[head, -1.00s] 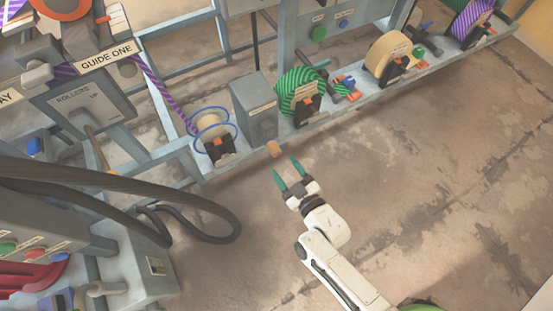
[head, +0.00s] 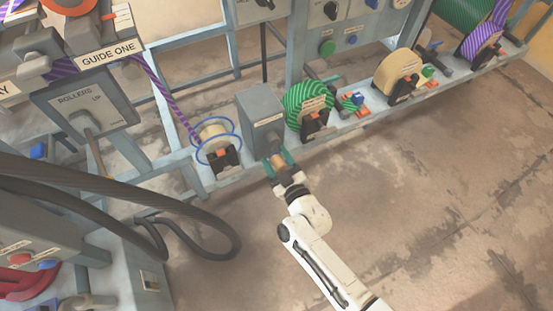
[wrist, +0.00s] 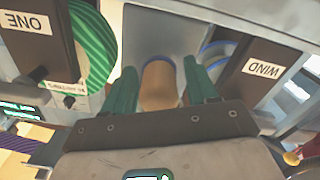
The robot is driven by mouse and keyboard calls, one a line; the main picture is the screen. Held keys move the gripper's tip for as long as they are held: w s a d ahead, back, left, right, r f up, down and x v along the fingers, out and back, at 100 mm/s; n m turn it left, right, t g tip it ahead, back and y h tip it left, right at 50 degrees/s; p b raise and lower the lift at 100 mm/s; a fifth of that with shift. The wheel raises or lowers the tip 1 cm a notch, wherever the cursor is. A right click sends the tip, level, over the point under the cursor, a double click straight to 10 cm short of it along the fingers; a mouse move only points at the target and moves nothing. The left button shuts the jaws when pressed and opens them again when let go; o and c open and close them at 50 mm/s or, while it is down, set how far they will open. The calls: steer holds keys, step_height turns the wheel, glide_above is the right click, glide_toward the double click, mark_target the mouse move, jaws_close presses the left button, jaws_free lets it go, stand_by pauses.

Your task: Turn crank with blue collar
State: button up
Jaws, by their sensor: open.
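A crank with a tan, rounded handle (wrist: 158,88) sticks out from a grey box (head: 262,118) on the low rail. In the wrist view a blue band (wrist: 158,59), the collar, shows at the handle's inner end. In the head view the handle (head: 276,161) is mostly covered by my gripper. My gripper (head: 279,165) is open, with its teal fingers on either side of the handle. In the wrist view the gripper (wrist: 159,72) has one finger left and one right of the handle; whether they touch it I cannot tell.
A blue-rimmed reel (head: 216,137) with purple striped cord stands left of the box. A green striped spool (head: 304,104) stands close on the right, a tan spool (head: 397,70) farther along. A thick dark hose (head: 150,195) loops at left. The floor at right is clear.

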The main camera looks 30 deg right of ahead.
steer(key=shift+w, duration=0.15)
jaws_close()
stand_by(0.5)
